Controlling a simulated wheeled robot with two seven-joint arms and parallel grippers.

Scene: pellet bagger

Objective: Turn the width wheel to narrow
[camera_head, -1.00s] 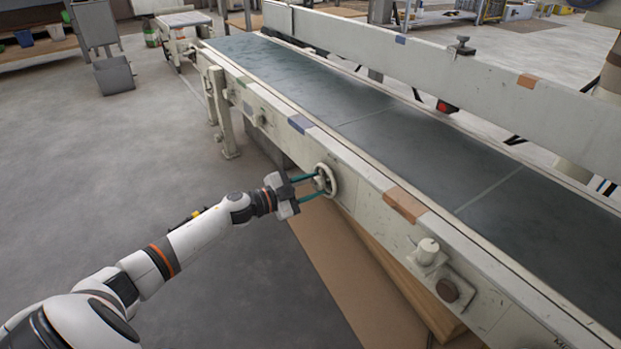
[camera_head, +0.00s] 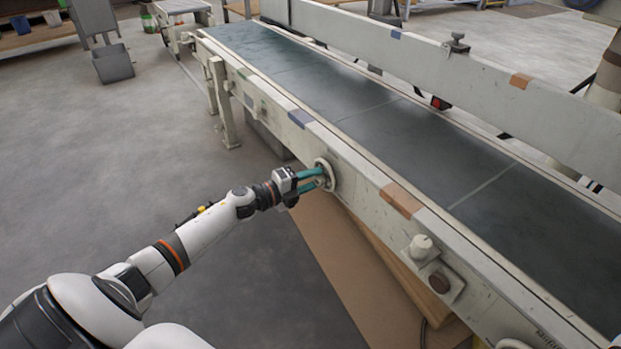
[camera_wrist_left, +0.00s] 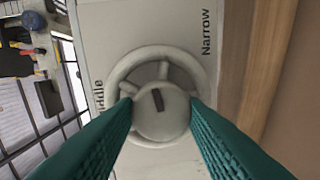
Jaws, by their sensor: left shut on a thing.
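The width wheel (camera_head: 330,174) is a pale handwheel on the near side wall of the conveyor. My left gripper (camera_head: 318,178) reaches it from the left with teal fingers. In the left wrist view, the fingers are shut on the hub of the width wheel (camera_wrist_left: 163,112), one on each side, inside the rim. A dark mark on the hub points up and slightly left in that view. My right gripper is not in view.
The conveyor belt (camera_head: 400,130) runs behind the wall. A knob and a dark round button (camera_head: 439,283) sit on the wall to the right. A brown board (camera_head: 345,260) lies under the conveyor.

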